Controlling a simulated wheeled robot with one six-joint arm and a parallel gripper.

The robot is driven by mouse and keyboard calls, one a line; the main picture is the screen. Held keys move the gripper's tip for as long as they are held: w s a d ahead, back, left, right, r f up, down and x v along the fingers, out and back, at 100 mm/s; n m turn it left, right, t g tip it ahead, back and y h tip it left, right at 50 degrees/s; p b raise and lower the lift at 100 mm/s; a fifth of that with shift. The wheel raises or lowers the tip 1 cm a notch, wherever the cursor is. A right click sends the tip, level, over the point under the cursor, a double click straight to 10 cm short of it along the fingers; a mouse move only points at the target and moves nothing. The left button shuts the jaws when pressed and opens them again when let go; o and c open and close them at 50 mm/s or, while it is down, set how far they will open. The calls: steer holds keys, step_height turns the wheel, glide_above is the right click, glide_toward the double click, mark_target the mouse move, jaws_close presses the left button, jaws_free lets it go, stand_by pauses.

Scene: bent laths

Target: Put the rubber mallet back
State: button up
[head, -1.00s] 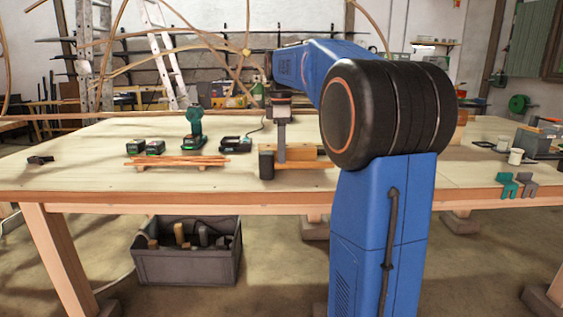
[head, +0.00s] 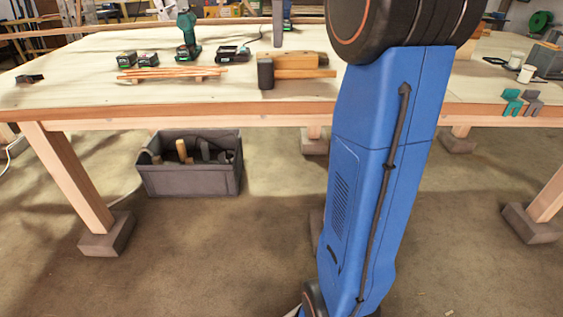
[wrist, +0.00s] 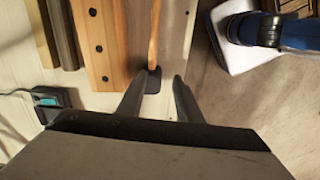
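The rubber mallet, with a black head (head: 265,74) and a wooden handle (head: 305,74), lies near the front edge of the workbench (head: 200,98). My gripper (head: 278,44) is above the bench, a little up and right of the mallet head in the head view, and apart from it. In the wrist view my gripper (wrist: 160,76) has its two fingers spread and holds nothing. The mallet head (wrist: 153,82) shows between and below the fingers, partly hidden by one, with the handle (wrist: 155,35) running up the picture.
A grey tote (head: 190,180) with several tools stands on the floor under the bench. A wooden block (head: 285,60) lies just behind the mallet. Thin strips (head: 170,72), batteries (head: 125,58) and a green drill (head: 188,35) are to the left. Green clamps (head: 512,100) are at the right edge.

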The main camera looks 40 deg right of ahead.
steer(key=s+a+f+m+t, duration=0.2)
steer(key=s+a+f+m, duration=0.3)
steer(key=s+a+f, duration=0.75)
steer(key=s+a+f+m+t, duration=0.1)
steer(key=s+a+f+m, duration=0.1)
steer(key=s+f, duration=0.5)
steer(key=s+a+f+m+t, duration=0.1)
steer(key=s+a+f+m, duration=0.2)
steer(key=s+f, duration=0.5)
steer(key=shift+a+f+m+t, duration=0.3)
steer(key=shift+a+f, duration=0.15)
steer(key=shift+f, duration=0.05)
steer(key=shift+s, duration=0.1)
